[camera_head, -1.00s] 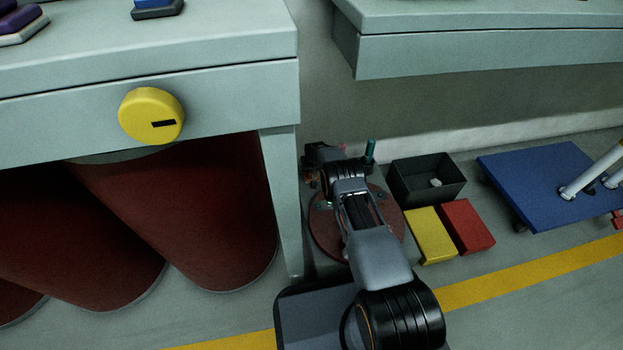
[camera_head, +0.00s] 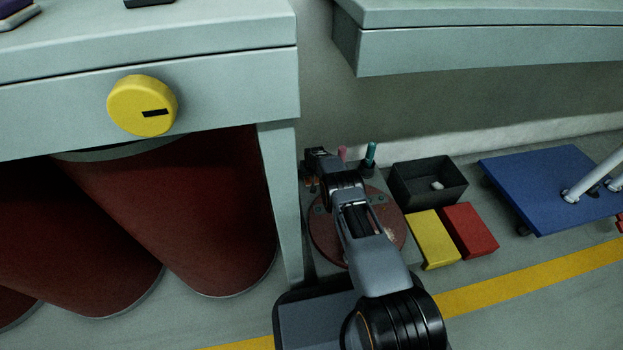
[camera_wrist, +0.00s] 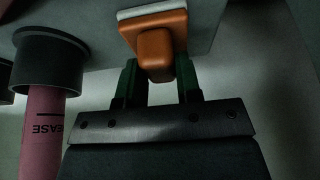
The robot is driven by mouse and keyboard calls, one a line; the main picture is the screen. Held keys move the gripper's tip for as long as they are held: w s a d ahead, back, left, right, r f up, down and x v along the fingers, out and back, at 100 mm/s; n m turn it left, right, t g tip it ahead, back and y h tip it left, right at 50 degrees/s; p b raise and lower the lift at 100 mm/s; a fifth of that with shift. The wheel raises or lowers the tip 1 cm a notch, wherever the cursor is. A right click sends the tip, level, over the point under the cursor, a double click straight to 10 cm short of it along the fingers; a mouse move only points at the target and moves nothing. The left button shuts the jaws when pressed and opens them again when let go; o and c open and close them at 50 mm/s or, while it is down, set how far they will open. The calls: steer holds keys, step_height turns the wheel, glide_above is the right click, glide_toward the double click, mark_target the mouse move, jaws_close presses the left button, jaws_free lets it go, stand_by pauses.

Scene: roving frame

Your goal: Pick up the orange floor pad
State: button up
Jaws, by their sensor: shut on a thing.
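The orange floor pad (camera_wrist: 166,22) is in the upper middle of the wrist view, a squarish orange block with a raised knob and a pale layer along its far edge. My gripper (camera_wrist: 158,74) has its two green-sided fingers on either side of the knob and is shut on it. The pad appears against a grey surface; I cannot tell whether it touches it. In the head view my gripper (camera_head: 316,160) is at the far end of my arm, beside the table leg. A small orange patch shows just below it, mostly hidden.
A pink tube (camera_wrist: 42,130) with a dark collar is left of my gripper. Right of my arm are a black bin (camera_head: 405,190), yellow block (camera_head: 432,240), red block (camera_head: 469,230) and blue platform (camera_head: 545,190). The table leg (camera_head: 281,200) stands close on the left.

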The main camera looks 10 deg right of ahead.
steer(key=shift+c, duration=0.9)
steer(key=shift+r, duration=0.15)
steer(key=shift+r, duration=0.3)
steer(key=r+p, duration=0.3)
steer(key=shift+s+d+r, duration=0.15)
steer(key=shift+d+r, duration=0.1)
steer(key=shift+r, duration=0.05)
steer(key=s+d+r+p, duration=0.7)
steer(key=s+d+r, duration=0.1)
steer(key=s+d, duration=0.1)
steer(key=shift+d+r, duration=0.25)
steer(key=shift+d, duration=0.2)
